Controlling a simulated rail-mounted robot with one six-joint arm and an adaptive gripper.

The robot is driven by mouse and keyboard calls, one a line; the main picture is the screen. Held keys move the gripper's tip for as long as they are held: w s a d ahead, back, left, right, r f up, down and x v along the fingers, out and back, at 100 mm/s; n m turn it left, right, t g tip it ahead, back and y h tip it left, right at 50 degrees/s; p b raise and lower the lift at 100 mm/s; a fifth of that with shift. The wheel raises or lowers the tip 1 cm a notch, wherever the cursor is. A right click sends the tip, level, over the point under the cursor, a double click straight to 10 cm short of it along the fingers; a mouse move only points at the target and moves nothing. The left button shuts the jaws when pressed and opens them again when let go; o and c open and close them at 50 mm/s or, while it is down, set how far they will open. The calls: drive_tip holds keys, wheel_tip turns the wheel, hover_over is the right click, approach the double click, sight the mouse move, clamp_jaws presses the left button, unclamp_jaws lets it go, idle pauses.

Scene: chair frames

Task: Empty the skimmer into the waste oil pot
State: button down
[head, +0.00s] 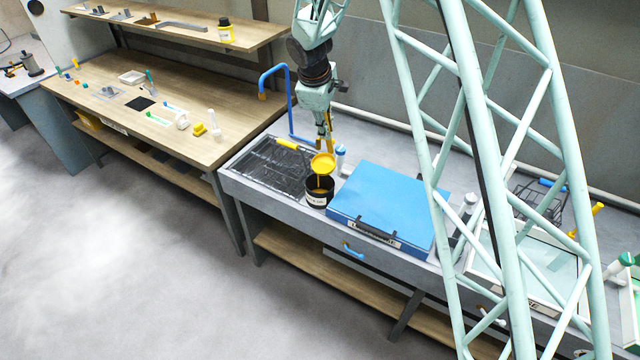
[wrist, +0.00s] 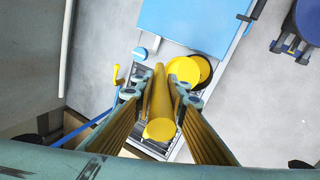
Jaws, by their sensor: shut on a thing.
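My gripper (head: 326,122) is shut on the yellow handle of the skimmer (head: 322,165), which hangs below it. In the wrist view the handle (wrist: 160,110) lies between my fingers (wrist: 158,100), with the round yellow head (wrist: 183,71) beyond. The head is over the black waste oil pot (head: 319,197), which has a pale label and stands left of the blue case. A thin yellow-orange streak shows between the head and the pot's mouth; I cannot tell whether it is flowing oil. In the wrist view the skimmer head partly covers the pot (wrist: 206,71).
The blue case (head: 390,205) stands close to the pot's right. A dark ribbed tray (head: 268,166) lies to the left, with a yellow-handled item (head: 292,144) at its back edge. A blue bent pipe (head: 289,98) rises behind. A wooden workbench (head: 150,100) stands farther left.

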drive_tip(key=shift+w, duration=0.25)
drive_tip(key=shift+w+d+p, duration=0.2)
drive_tip(key=shift+w+p, duration=0.1)
drive_tip(key=shift+w, duration=0.3)
drive_tip(key=shift+s+a+f+t, duration=0.2)
drive_tip(key=shift+s+a, duration=0.05)
drive_tip(key=shift+s, duration=0.5)
drive_tip(key=shift+s+a+f+t, duration=0.2)
drive_tip(key=shift+s, duration=0.55)
idle(3.0)
drive_tip(key=shift+w+h, duration=0.25)
drive_tip(key=shift+h, duration=0.05)
drive_tip(key=shift+w+d+p, duration=0.15)
drive_tip(key=shift+w+p, duration=0.3)
drive_tip(key=shift+w, duration=0.05)
drive_tip(key=shift+s+a+f, duration=0.1)
drive_tip(key=shift+s+a, duration=0.15)
drive_tip(key=shift+s, duration=0.25)
idle(1.4)
